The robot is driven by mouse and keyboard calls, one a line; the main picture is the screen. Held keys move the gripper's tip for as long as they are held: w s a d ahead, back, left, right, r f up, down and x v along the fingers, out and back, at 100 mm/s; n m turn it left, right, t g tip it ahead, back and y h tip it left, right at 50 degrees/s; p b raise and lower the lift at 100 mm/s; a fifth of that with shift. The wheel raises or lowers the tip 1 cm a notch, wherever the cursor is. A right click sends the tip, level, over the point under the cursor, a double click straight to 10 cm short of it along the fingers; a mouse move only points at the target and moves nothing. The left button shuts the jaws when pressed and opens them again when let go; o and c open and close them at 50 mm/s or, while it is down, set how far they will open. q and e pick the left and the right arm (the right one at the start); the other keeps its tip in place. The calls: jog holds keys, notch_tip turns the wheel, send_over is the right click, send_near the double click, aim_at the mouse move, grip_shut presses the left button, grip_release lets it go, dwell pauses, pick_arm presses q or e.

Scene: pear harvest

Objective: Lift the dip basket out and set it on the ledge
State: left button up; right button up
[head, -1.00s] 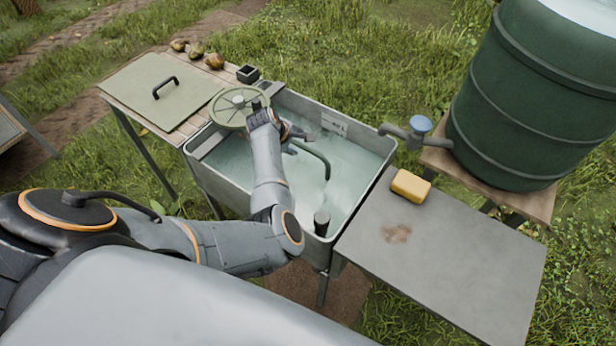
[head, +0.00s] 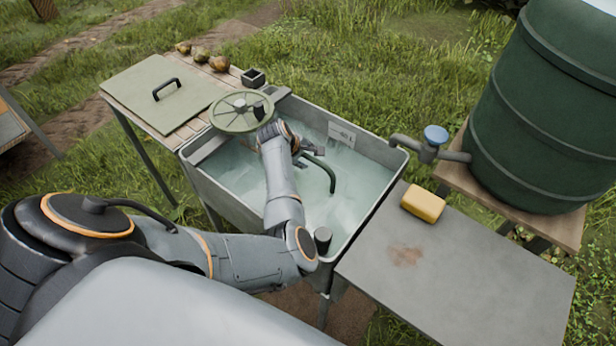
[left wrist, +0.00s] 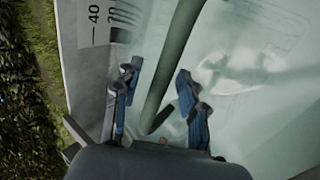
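A dark green curved handle (head: 326,172) rises out of the cloudy water in the grey tank (head: 226,192). It seems to belong to the dip basket, whose body I cannot make out under the water. My left gripper (head: 308,152) is at the handle's far end, over the water. In the left wrist view, the left gripper (left wrist: 160,98) has its two blue fingers apart, with the green handle (left wrist: 172,65) running between them. My right gripper is out of view.
At right are a yellow sponge (head: 423,204) on a bare grey table (head: 470,265), a tap (head: 432,145) and a green barrel (head: 535,110).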

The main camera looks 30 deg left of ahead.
pick_arm(q)
jog(key=shift+s, duration=0.1)
jog(key=c, duration=0.7)
grip_shut()
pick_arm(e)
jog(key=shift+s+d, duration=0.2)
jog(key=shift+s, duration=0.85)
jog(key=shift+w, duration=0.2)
